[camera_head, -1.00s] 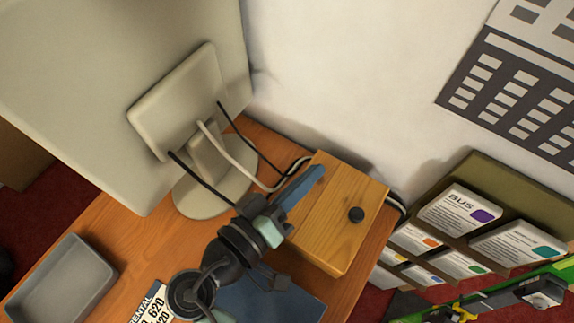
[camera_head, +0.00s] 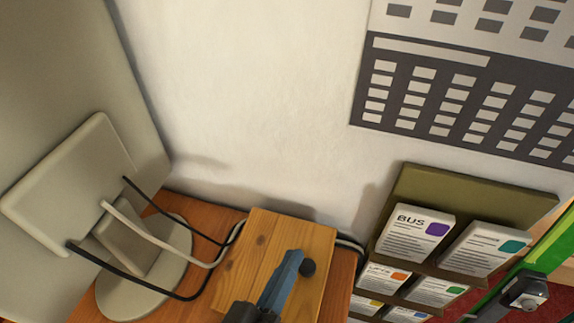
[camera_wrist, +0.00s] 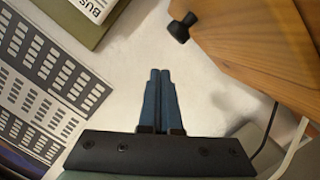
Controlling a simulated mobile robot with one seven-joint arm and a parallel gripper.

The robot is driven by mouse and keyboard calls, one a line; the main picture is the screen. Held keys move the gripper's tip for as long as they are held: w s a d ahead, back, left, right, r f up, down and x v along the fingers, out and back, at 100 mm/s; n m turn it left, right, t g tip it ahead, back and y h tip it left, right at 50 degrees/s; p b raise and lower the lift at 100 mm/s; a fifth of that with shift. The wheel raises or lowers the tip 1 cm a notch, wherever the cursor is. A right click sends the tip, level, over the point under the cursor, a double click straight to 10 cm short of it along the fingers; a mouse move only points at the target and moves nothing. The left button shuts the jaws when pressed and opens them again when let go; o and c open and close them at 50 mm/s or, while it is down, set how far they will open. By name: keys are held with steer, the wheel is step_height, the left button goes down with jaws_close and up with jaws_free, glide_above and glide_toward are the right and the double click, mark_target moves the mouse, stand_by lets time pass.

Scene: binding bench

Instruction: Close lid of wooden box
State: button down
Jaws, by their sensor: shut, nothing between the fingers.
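The box front is out of the head view.
The monitor stand (camera_head: 150,265) is left of the box, with black and white cables between them. A brochure rack (camera_head: 475,200) with several cards is on the right. A dark chart (camera_head: 460,95) hangs on the wall. The wall behind the box is close.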

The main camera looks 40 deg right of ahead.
steer(key=shift+a, duration=0.1)
stand_by(0.4)
steer(key=b+v, duration=0.1)
steer(key=v, duration=0.6)
steer(key=shift+a+b, duration=0.15)
steer(key=shift+b, duration=0.2)
steer(key=shift+s, duration=0.2)
